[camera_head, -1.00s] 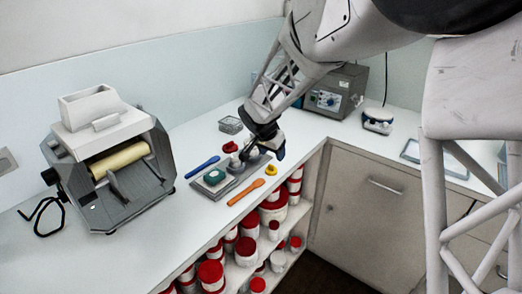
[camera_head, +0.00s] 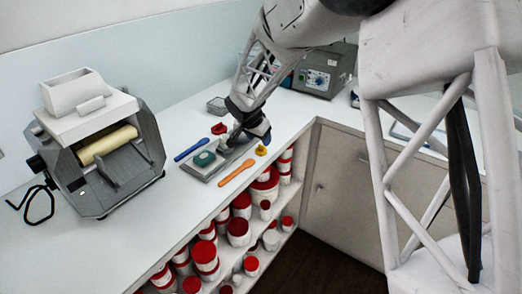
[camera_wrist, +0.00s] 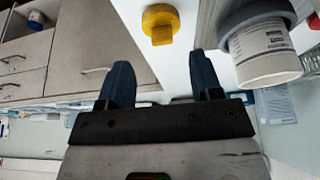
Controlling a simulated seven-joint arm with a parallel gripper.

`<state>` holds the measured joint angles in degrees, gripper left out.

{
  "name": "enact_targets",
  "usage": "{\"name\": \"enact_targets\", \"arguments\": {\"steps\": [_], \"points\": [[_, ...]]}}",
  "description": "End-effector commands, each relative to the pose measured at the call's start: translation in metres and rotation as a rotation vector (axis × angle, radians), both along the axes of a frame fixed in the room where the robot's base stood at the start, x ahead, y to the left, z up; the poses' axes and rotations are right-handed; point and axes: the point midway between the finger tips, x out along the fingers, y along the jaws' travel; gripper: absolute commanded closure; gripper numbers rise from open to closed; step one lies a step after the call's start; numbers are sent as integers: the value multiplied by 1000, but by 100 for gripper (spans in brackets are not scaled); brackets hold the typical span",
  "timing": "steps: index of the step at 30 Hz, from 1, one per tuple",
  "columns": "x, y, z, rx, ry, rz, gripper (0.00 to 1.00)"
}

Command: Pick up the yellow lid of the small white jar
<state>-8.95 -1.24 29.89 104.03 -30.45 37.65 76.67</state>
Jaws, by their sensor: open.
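The yellow lid (camera_head: 261,150) lies on the white counter near its front edge, just right of the grey tray (camera_head: 206,174). In the wrist view the yellow lid (camera_wrist: 160,24) is ahead of the gap between my fingers, apart from them. My gripper (camera_head: 249,135) is low over the tray's far right end, behind the lid. In the wrist view my gripper (camera_wrist: 163,78) has its two blue fingers spread with nothing between them. A white jar with a grey top and printed label (camera_wrist: 262,50) is right of the right finger. In the head view my gripper mostly hides this area.
An orange spatula (camera_head: 236,173), a blue spatula (camera_head: 192,149), a teal object (camera_head: 204,159) and a red lid (camera_head: 219,129) are near the gripper. A roller mill (camera_head: 100,145) stands left. A grey box device (camera_head: 323,72) stands behind. Shelves of red-lidded jars are below the counter edge.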

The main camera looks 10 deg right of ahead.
Motion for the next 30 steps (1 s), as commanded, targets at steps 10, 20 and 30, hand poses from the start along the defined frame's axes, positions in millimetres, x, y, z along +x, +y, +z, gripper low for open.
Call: {"name": "enact_targets", "arguments": {"steps": [10,20,30], "points": [[1,0,-2,0,0,0,41],[6,-3,-23,0,2,-2,41],[14,-9,-49,1,-1,-1,41]]}}
